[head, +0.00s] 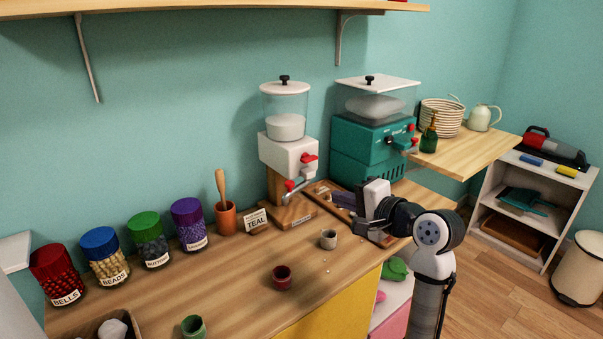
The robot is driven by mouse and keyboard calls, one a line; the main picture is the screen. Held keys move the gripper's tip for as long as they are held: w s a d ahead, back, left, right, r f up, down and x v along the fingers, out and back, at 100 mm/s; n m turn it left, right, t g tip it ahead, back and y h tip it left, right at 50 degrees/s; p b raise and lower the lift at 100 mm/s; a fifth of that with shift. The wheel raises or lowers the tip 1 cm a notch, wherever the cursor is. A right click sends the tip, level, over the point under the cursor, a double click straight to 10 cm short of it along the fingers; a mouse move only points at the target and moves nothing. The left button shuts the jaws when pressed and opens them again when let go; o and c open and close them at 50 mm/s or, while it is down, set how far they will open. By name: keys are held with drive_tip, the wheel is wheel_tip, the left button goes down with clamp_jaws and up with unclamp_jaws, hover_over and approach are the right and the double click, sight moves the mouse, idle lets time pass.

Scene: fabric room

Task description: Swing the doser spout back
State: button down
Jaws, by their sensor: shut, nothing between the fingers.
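A white doser (287,153) with a clear hopper and black-knobbed lid stands on a wooden stand against the back wall. Its red knob (308,157) is on the front. Below it a short grey spout (297,184) with a red part sticks out at the front, angled. My gripper (338,199) is to the right of the spout, its dark fingers pointing left over a wooden tray. It is shut and empty, and appears apart from the spout.
A teal machine (362,145) stands right of the doser. A grey cup (328,239), a dark red cup (282,277) and a green cup (193,327) stand on the counter. Labelled jars (188,225), a pestle pot (226,217) and a TEAL sign (256,221) line the left.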

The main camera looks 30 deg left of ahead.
sight(293, 185)
drive_tip(key=p+x, duration=0.1)
drive_tip(key=x, duration=0.3)
drive_tip(key=p+x, duration=0.1)
drive_tip(key=x, duration=0.3)
drive_tip(key=p+x, duration=0.1)
drive_tip(key=x, duration=0.3)
drive_tip(key=shift+s+a+f, duration=0.1)
drive_tip(key=shift+s+a, duration=0.2)
drive_tip(key=shift+a, duration=0.1)
drive_tip(key=a+p, duration=0.2)
drive_tip(key=shift+s+a+p, duration=0.15)
drive_tip(key=shift+s+p, duration=0.2)
drive_tip(key=shift+p, duration=0.05)
